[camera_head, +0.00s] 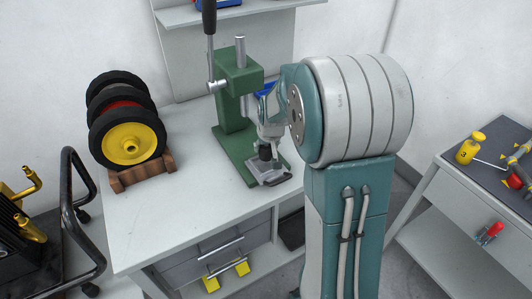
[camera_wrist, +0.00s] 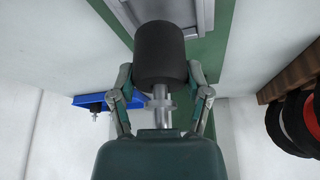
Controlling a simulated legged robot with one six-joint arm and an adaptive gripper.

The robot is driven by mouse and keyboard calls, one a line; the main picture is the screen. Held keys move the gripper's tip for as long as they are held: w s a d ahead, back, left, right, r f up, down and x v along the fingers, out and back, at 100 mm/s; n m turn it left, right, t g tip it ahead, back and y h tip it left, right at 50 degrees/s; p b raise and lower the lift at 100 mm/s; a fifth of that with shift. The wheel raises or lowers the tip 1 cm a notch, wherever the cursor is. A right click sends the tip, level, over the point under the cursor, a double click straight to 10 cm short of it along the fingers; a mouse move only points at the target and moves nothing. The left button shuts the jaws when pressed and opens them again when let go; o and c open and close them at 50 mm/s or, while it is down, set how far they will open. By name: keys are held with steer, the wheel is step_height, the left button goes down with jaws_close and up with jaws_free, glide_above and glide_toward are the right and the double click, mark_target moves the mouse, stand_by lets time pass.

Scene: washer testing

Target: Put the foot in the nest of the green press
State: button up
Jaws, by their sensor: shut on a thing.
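The green press (camera_head: 238,78) stands on the bench, its lever up at the left. A grey metal nest (camera_head: 270,176) is on its green base; part of it shows at the top of the wrist view (camera_wrist: 206,14). My gripper (camera_head: 268,135) is shut on the foot (camera_wrist: 160,55), a black cylinder with a metal stud. The fingers hold it from both sides, with the stud toward my palm. In the head view the foot (camera_head: 265,153) appears directly over the nest. I cannot tell whether it touches or sits in it. The foot hides part of the nest.
Yellow, red and black wheels (camera_head: 128,140) stand in a wooden rack (camera_head: 143,173) at the left of the bench. A blue tray (camera_wrist: 90,100) lies near the press, partly hidden by my arm. A cart with tools (camera_head: 478,192) is at the right. The bench front left is clear.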

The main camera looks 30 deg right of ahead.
mark_target(265, 154)
step_height(265, 154, down, 3)
steer(key=shift+a+r, duration=0.1)
steer(key=shift+r, duration=0.05)
steer(key=shift+a, duration=0.5)
steer(key=o, duration=1.2)
steer(key=shift+d, duration=0.4)
steer(key=shift+a, duration=0.1)
